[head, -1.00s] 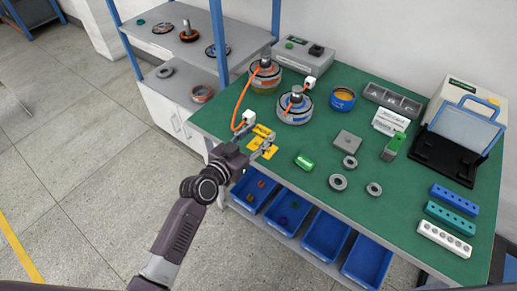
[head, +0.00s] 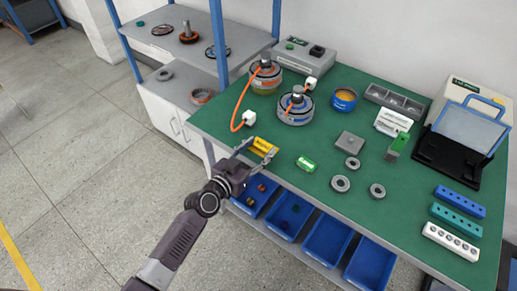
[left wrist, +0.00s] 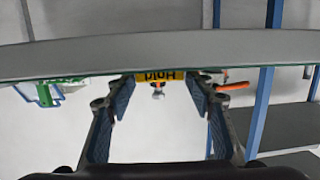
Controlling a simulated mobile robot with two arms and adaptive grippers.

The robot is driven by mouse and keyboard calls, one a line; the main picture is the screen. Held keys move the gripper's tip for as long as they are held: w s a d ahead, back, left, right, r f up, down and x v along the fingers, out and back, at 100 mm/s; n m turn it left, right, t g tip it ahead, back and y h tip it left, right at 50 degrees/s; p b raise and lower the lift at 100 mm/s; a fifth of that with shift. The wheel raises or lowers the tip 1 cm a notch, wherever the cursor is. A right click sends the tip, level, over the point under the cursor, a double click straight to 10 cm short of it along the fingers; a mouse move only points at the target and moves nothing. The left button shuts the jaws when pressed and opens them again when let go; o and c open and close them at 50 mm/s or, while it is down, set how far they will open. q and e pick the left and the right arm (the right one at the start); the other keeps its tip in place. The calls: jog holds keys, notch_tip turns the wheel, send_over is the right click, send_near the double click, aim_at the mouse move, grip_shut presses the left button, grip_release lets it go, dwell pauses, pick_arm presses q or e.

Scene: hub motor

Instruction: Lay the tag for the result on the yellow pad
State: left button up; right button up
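A yellow tag (head: 262,143) with dark lettering is at the near left edge of the green bench. It also shows upside down in the left wrist view (left wrist: 160,77). Yellow surface shows around the lettering in the head view; I cannot tell the tag's outline from the pad's. My left gripper (head: 257,150) is at the bench edge, its two fingers spread on either side of the yellow. In the left wrist view the fingers (left wrist: 158,110) are wide apart with nothing held. A green tag (head: 306,164) lies on the bench to the right. My right gripper is not in view.
A white connector (head: 249,117) lies close to my left gripper. Grey rings (head: 340,183) and a grey block (head: 349,143) lie to the right. Blue bins (head: 326,240) are below the bench edge.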

pick_arm(q)
jog(key=shift+o, duration=0.8)
